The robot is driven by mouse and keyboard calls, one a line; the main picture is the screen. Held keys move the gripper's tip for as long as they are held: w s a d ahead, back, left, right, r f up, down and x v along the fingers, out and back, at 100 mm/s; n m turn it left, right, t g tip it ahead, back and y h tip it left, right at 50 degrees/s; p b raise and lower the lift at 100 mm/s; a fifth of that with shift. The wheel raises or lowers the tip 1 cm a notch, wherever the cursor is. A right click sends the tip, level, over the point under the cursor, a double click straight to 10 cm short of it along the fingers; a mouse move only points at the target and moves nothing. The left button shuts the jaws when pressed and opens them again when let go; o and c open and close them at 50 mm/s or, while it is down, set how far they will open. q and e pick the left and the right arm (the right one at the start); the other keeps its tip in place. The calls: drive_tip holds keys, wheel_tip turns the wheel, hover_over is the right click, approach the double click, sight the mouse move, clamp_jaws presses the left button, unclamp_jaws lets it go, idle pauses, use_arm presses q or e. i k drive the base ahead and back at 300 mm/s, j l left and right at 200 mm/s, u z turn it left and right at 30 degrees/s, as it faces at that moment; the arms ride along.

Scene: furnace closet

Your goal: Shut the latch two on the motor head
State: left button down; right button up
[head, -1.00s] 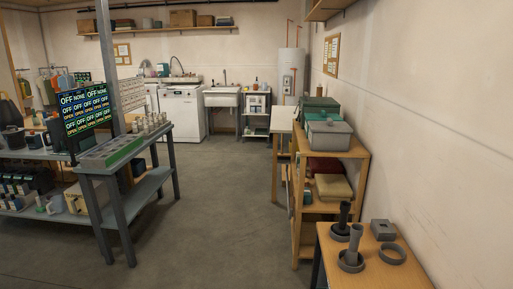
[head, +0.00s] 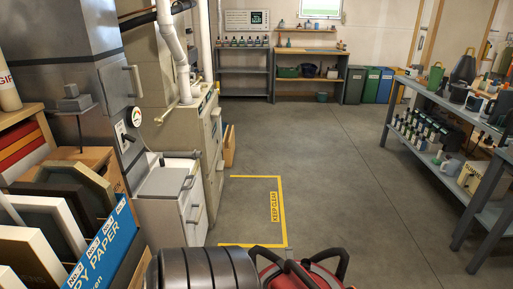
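At the bottom edge of the head view is a red rounded body with black curved bars over it (head: 301,272), cut off by the frame. It may be the motor head, but I cannot tell for sure. Just left of it is a dark ribbed, drum-like thing (head: 200,269), also cut off. I cannot make out latch two or any other latch. Neither of my grippers shows in this view.
A yellow floor marking with a "KEEP CLEAR" label (head: 274,207) lies beyond the red body. A white cabinet (head: 170,205) and grey furnace casing (head: 62,65) stand left. A loaded grey shelf bench (head: 455,112) stands right. The middle floor is open.

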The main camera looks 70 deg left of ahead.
sight(289, 249)
drive_tip(key=u, duration=1.95)
